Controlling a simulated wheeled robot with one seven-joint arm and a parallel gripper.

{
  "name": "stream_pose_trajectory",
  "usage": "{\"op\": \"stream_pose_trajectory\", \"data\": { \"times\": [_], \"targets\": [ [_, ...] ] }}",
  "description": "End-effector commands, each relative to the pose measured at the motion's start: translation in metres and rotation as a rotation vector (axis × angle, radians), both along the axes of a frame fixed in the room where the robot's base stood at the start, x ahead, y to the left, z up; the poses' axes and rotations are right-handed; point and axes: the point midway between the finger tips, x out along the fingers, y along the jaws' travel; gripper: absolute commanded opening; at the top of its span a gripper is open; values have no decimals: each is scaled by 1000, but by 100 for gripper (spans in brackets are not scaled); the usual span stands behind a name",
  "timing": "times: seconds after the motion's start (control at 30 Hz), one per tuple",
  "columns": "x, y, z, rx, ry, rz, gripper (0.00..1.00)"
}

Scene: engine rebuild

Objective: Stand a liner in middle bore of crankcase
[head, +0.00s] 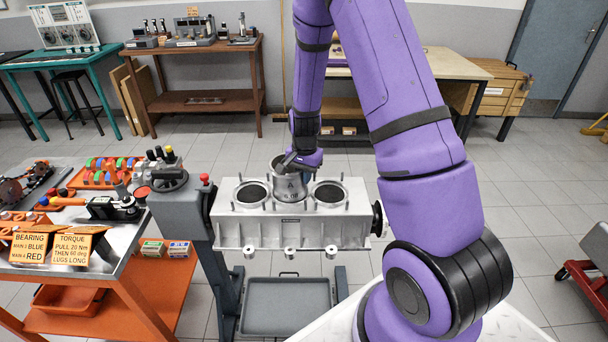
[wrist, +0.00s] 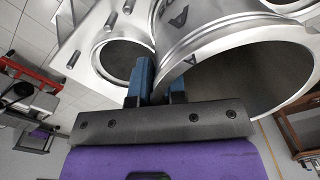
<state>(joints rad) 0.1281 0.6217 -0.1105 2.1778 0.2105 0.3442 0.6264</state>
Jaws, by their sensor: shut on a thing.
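The grey crankcase (head: 291,232) sits on a stand in the middle of the head view, with its bores facing up. A silver liner (head: 291,187) stands upright at the middle bore, between the two outer bores. I cannot tell how far its lower end is inside the bore. My gripper (head: 291,160) is at the liner's top rim. In the wrist view, my gripper (wrist: 160,85) is shut on the wall of the liner (wrist: 205,38), one blue-padded finger on each side. The middle bore itself is hidden by the liner.
The left bore (head: 252,194) and right bore (head: 328,194) show dark openings, with thin studs standing around them. A grey post with a red knob (head: 205,179) stands close at the left. A tool-covered bench (head: 125,245) is farther left. A grey tray (head: 287,300) lies below the crankcase.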

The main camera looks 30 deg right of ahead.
Motion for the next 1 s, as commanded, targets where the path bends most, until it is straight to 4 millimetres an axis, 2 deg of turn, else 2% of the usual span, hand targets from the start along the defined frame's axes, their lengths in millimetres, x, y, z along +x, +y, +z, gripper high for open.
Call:
{"op": "stream_pose_trajectory", "data": {
  "times": [0.83, 0.87, 0.9, 1.0],
  "targets": [
    [0, 0, -10, 1, -1, 0, 0],
    [0, 0, -10, 1, -1, 0, 16],
    [0, 0, -10, 1, -1, 0, 25],
    [0, 0, -10, 1, -1, 0, 25]
  ]
}}
